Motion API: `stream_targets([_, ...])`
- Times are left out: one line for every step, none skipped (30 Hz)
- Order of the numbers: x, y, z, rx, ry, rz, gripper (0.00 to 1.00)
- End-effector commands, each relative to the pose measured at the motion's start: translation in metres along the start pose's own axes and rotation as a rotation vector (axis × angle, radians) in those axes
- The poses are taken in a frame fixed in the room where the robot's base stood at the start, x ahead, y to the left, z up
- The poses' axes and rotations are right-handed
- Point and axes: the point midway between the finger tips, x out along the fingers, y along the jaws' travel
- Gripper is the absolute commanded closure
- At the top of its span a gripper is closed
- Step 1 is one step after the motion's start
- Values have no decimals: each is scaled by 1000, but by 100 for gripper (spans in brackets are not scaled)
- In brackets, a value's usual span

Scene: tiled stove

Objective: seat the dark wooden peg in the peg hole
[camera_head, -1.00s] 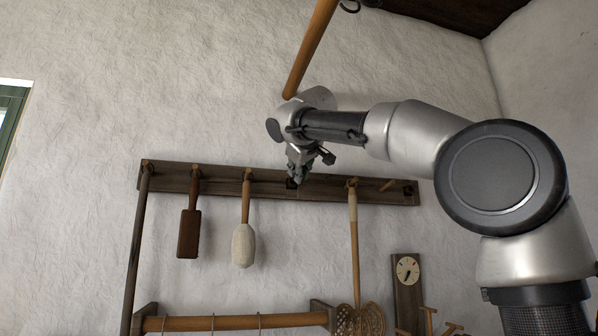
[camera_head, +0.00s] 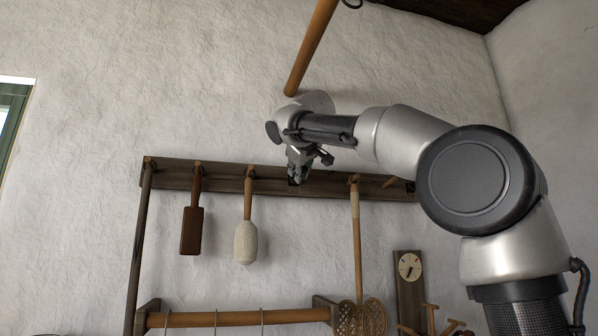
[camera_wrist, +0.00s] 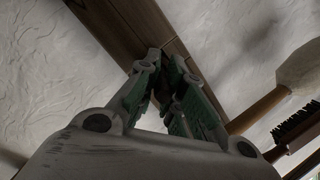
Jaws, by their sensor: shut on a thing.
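My gripper (camera_head: 298,176) is at the wooden rack board (camera_head: 222,178) on the wall, with its fingertips close against the board's face. In the wrist view the green-grey fingers (camera_wrist: 163,88) are drawn together on something dark between them, with the board just beyond. The dark peg itself is mostly hidden by the fingers, so its tilt cannot be made out. A small dark spot shows on the board beside the fingertips in the head view. The peg hole is not clearly seen, and I cannot tell whether the peg is inside it.
A dark brush (camera_head: 192,230) and a pale mallet-shaped tool (camera_head: 245,242) hang left of the gripper. A long-handled woven beater (camera_head: 357,250) hangs to the right. A slanting wooden pole (camera_head: 310,50) is above my wrist. A dial (camera_head: 409,266) and a lower rail (camera_head: 230,319) are below.

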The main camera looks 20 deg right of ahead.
Motion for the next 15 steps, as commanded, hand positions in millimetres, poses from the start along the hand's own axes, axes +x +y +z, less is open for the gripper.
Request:
stream_targets([2, 0, 0, 0, -1, 0, 100])
stream_targets([2, 0, 0, 0, -1, 0, 100])
stream_targets([4, 0, 0, 0, -1, 0, 100])
stream_targets([4, 0, 0, 0, -1, 0, 100])
stream_targets([5, 0, -1, 0, -1, 0, 100])
stream_targets([6, 0, -1, 0, -1, 0, 100])
stream_targets([7, 0, -1, 0, -1, 0, 100])
stream_targets([7, 0, -1, 0, -1, 0, 100])
stream_targets([8, 0, -1, 0, -1, 0, 100])
stream_targets([9, 0, -2, 0, -1, 0, 100])
stream_targets([9, 0, -2, 0, 0, 0, 100])
stream_targets([10, 0, -2, 0, 0, 0, 100])
stream_targets([11, 0, -2, 0, -1, 0, 100])
stream_targets([12, 0, -2, 0, -1, 0, 100])
stream_targets([13, 0, -2, 0, -1, 0, 100])
